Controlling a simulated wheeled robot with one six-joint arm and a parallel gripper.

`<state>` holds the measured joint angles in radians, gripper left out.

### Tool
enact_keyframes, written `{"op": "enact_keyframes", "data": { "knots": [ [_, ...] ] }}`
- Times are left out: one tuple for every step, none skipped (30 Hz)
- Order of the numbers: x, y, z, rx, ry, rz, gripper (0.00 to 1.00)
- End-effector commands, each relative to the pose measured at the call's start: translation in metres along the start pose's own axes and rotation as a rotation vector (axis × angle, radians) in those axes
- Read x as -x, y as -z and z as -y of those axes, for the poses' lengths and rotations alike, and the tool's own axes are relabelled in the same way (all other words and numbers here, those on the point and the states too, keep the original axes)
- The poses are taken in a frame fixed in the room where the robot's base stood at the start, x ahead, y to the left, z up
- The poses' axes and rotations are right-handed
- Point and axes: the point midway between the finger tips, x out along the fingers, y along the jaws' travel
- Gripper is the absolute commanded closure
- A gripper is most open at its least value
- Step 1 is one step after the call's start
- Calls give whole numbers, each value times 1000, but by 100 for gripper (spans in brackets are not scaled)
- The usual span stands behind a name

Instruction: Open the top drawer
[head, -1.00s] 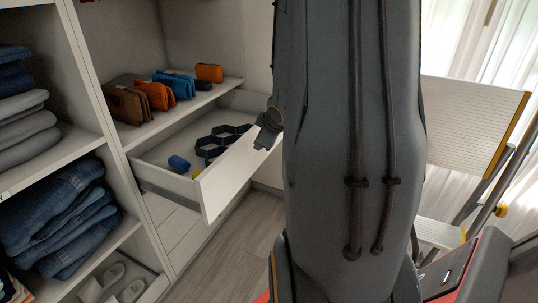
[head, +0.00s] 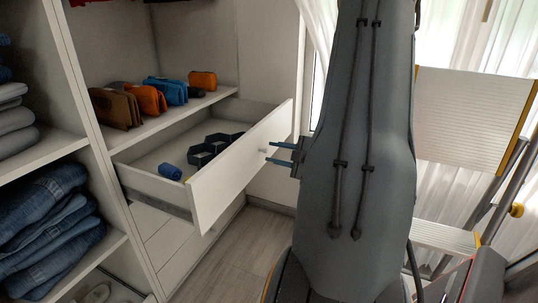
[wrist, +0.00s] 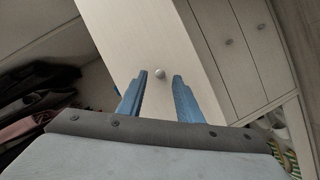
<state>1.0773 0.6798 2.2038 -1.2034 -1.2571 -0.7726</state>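The white top drawer (head: 240,176) stands pulled well out of the shelving unit, below an open shelf. Its small round knob (head: 263,150) is on the drawer's front face and also shows in the wrist view (wrist: 160,73). My gripper (head: 270,151) is in front of that face, with its two blue fingers pointing at it. In the wrist view my gripper (wrist: 160,77) is open, with the knob between or just beyond the fingertips. The fingers do not close on the knob, and I cannot tell the exact depth.
The drawer holds a dark divider (head: 212,148) and a blue roll (head: 171,171). Several pouches (head: 147,99) stand on the shelf above. Closed drawers (head: 178,247) lie below. Folded jeans (head: 50,215) are at left, a stepladder (head: 470,120) at right. Some floor (head: 235,257) is clear.

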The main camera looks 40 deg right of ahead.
Motion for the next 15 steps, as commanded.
{"op": "enact_keyframes", "data": {
  "knots": [
    [-8, 0, 2, 1, 2, -2, 68],
    [-12, 0, 2, 1, 2, -2, 68],
    [-16, 0, 2, 1, 2, -1, 68],
    [-19, 0, 2, 0, 2, 0, 68],
    [-22, 0, 1, 0, 2, 0, 68],
    [-24, 0, 1, 0, 2, 0, 68],
    [-26, 0, 1, 0, 2, 0, 68],
    [-27, 0, 1, 0, 2, 0, 68],
    [-28, 0, 1, 0, 1, 0, 68],
    [-28, 0, 0, -1, 1, 0, 68],
    [-29, 0, 0, -1, 1, 1, 68],
    [-29, 0, 0, -1, 1, 1, 68],
    [-29, 0, 0, -1, 1, 1, 68],
    [-28, 0, 0, -1, 1, 1, 68],
    [-28, 0, 0, -1, 1, 1, 68]
  ]
}}
